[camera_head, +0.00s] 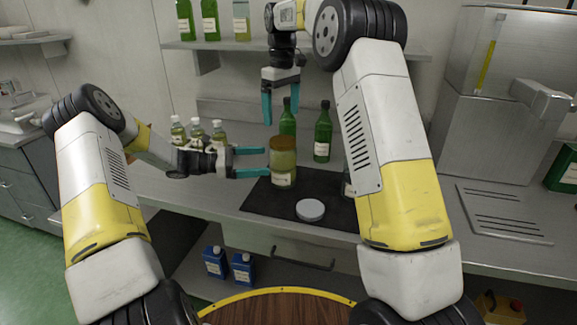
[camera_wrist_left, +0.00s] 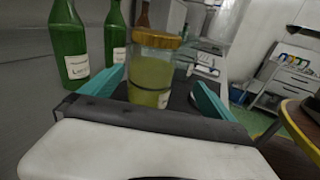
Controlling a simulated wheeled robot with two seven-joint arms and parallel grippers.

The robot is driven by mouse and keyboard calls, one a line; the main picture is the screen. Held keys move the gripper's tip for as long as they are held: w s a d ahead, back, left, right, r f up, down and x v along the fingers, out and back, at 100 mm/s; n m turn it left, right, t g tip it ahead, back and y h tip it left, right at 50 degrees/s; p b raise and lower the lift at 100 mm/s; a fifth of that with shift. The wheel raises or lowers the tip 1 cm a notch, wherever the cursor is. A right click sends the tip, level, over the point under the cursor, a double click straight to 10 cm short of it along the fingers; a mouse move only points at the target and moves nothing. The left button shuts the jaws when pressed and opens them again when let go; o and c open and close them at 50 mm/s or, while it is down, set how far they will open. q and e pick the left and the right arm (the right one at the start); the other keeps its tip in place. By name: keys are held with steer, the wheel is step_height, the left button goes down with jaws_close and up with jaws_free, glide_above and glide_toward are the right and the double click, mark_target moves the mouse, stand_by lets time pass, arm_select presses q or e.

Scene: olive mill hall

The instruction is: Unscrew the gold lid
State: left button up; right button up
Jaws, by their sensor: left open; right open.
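A glass jar (camera_head: 283,173) of yellow-green contents with a gold lid (camera_head: 283,143) stands upright on a dark mat (camera_head: 258,206) on the counter. In the left wrist view the jar (camera_wrist_left: 150,82) and its gold lid (camera_wrist_left: 155,39) show ahead, between the finger tips. My left gripper (camera_head: 252,161) is open and level, its teal fingers pointing at the jar from the left. My right gripper (camera_head: 281,108) is open and points down, above and slightly left of the lid, apart from it. The lid sits on the jar.
A round white disc (camera_head: 310,209) lies on the mat in front of the jar. Green bottles (camera_head: 323,132) stand behind it, and several small bottles (camera_head: 197,131) stand behind my left gripper. A shelf (camera_head: 222,45) with bottles is above. A metal machine (camera_head: 497,110) stands right.

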mark_target(283, 158)
arm_select(q)
steer(key=shift+w+d+f+n+t, duration=0.15)
steer(key=shift+w+f+n+t, duration=0.35)
steer(key=shift+w, duration=0.2)
arm_select(e)
steer(key=shift+w+f, duration=0.45)
steer(key=shift+w, duration=0.05)
arm_select(q)
steer(key=d, duration=0.2)
steer(key=w+d, duration=0.1)
steer(key=d, duration=0.4)
steer(key=shift+w+d, duration=0.2)
steer(key=shift+d, duration=0.1)
arm_select(e)
steer(key=shift+d, duration=0.1)
